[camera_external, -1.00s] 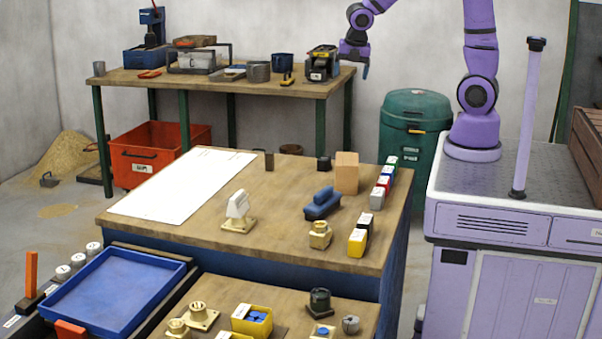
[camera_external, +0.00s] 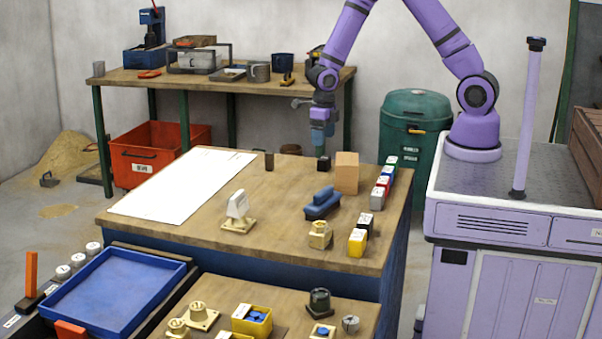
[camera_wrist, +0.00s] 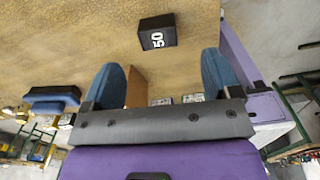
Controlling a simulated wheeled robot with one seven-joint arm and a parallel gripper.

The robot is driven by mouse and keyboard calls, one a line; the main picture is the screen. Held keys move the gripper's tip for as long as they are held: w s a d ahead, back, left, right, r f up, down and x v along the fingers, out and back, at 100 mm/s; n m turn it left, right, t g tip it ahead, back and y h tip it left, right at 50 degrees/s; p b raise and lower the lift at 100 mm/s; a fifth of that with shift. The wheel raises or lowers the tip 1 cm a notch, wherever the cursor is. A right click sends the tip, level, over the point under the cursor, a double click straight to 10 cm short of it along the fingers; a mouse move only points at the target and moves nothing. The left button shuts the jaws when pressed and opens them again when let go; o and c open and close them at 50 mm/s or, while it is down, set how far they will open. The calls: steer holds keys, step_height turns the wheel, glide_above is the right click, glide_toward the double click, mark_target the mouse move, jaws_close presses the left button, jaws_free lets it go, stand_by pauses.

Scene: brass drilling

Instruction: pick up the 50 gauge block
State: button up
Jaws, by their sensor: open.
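The 50 gauge block (camera_external: 324,163) is a small black cube near the back of the wooden workbench, left of a tan wooden block. In the wrist view the block (camera_wrist: 157,31) shows a white "50" and lies beyond the fingertips, roughly centred between them. My gripper (camera_external: 319,146) points down just above the block in the outside view. In the wrist view my gripper (camera_wrist: 162,72) has its two blue fingers spread wide, with nothing held between them.
The tan wooden block (camera_external: 347,173) stands close right of the gauge block. A row of small labelled coloured blocks (camera_external: 383,184) lies further right. A blue tool-like object (camera_external: 321,203) lies in front. A dark upright piece (camera_external: 269,161) stands to the left, beside a white sheet (camera_external: 180,184).

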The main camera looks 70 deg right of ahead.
mark_target(324, 158)
step_height(324, 158, down, 3)
steer(key=shift+r, duration=0.1)
steer(key=shift+s+a+f, duration=0.1)
steer(key=shift+s+f, duration=0.05)
steer(key=shift+f, duration=1.2)
steer(key=shift+s+a+f, duration=0.1)
steer(key=shift+s+f, duration=0.05)
steer(key=shift+f, duration=1.15)
steer(key=shift+c, duration=0.2)
steer(key=c, duration=1.3)
